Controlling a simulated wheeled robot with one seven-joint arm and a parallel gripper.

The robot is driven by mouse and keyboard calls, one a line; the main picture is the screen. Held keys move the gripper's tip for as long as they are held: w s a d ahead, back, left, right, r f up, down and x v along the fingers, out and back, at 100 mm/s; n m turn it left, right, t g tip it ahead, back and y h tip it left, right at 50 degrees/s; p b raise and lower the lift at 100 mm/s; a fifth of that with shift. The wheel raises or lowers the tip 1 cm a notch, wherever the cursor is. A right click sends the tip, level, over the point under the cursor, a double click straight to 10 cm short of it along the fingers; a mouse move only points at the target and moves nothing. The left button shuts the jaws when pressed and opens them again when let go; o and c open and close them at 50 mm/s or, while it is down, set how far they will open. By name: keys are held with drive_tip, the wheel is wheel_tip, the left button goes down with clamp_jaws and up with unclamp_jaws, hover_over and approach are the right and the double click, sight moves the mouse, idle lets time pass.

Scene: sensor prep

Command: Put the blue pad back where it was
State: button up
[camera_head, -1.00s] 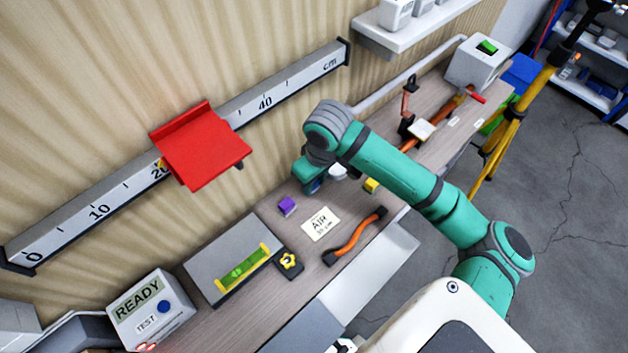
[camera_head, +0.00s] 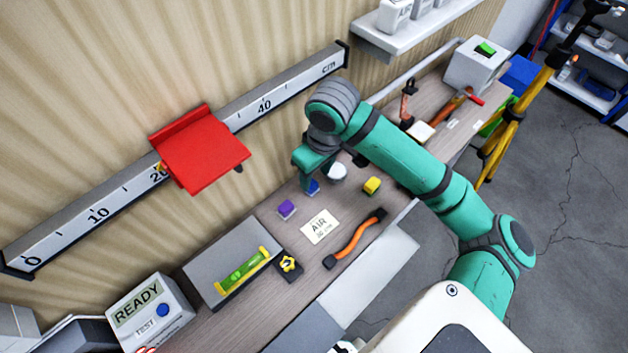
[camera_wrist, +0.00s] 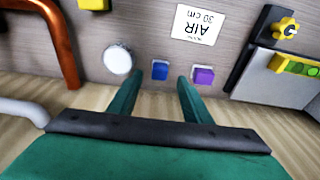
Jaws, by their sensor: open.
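The blue pad (camera_head: 313,187) lies on the bench close to the wall, between a purple pad (camera_head: 286,208) and a white round piece (camera_head: 338,172). In the wrist view the blue pad (camera_wrist: 160,70) shows in the gap between the fingertips, slightly beyond them. My gripper (camera_wrist: 160,82) is open and empty, with one finger on each side of that gap. The purple pad (camera_wrist: 203,76) is just right of the right finger there. In the head view my wrist hides most of the fingers. Their height above the bench is hard to tell.
A yellow block (camera_head: 372,186), a card reading AIR 30 cm (camera_head: 320,226) and an orange handle (camera_head: 354,238) lie nearby. A red carriage (camera_head: 203,150) sits on the wall scale (camera_head: 100,213). A grey block with a green level (camera_head: 243,270) is to the left.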

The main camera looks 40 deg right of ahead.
drive_tip(key=r, duration=0.3)
drive_tip(key=s+r, duration=0.1)
drive_tip(key=r, duration=0.1)
drive_tip(key=shift+r, duration=0.35)
